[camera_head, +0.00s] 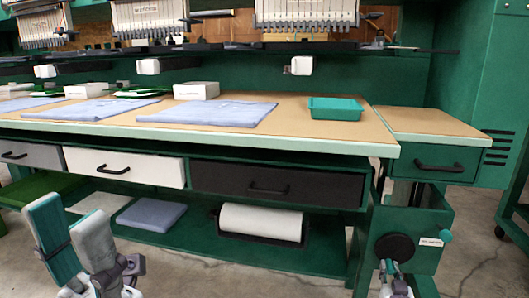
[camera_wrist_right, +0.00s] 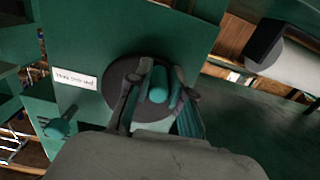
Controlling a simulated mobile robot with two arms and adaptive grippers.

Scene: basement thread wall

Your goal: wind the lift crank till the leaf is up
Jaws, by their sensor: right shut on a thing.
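The lift crank is a dark round disc (camera_head: 394,247) on a green housing (camera_head: 411,220) under the right end of the bench. My right gripper (camera_head: 393,270) is at the disc. In the right wrist view, its fingers (camera_wrist_right: 158,90) are shut around the crank's teal knob (camera_wrist_right: 158,84), in front of the dark disc (camera_wrist_right: 118,88). The leaf (camera_head: 430,122) is a tan-topped side section with a green drawer front, beside the main bench top and looking nearly level with it. My left gripper (camera_head: 72,232) hangs empty at lower left; its finger gap is unclear.
The bench top (camera_head: 290,125) holds folded blue cloths (camera_head: 207,110) and a teal tray (camera_head: 336,108). A white roll (camera_head: 261,222) lies on the lower shelf. A second teal knob (camera_head: 445,236) sits beside the housing's label. A green wheeled cart (camera_head: 512,195) stands at far right.

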